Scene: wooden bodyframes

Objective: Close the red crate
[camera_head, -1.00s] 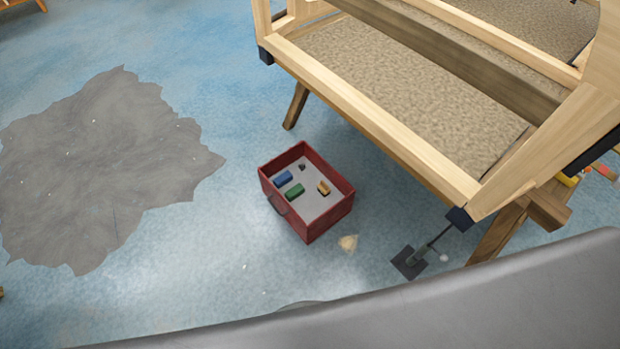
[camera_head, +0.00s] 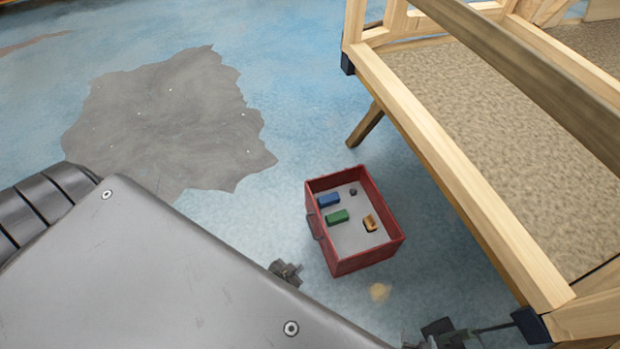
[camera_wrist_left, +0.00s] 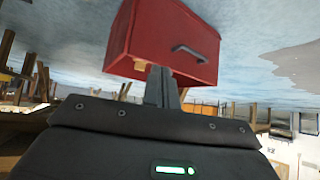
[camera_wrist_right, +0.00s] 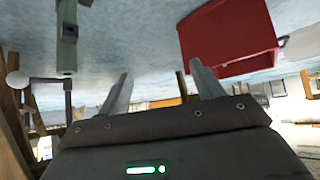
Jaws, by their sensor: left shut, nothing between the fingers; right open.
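The red crate (camera_head: 343,264) stands open on the floor, with its handle (camera_head: 315,225) on the left side. Inside lie a blue block (camera_head: 328,200), a green block (camera_head: 337,216), a yellow piece (camera_head: 370,223) and a small dark piece (camera_head: 353,192). My left gripper (camera_head: 292,269) is at the crate's near left. In the left wrist view its fingers (camera_wrist_left: 158,72) are shut and empty, close in front of the crate (camera_wrist_left: 150,35). In the right wrist view my right gripper (camera_wrist_right: 162,72) is open and empty, with the crate (camera_wrist_right: 235,35) off to the right. No separate lid shows.
A wooden frame with a carpeted bed (camera_head: 470,120) stands to the right. A ball-ended rod (camera_wrist_right: 68,100) and a post (camera_wrist_right: 67,40) stand left in the right wrist view. Blue floor left of the crate is clear.

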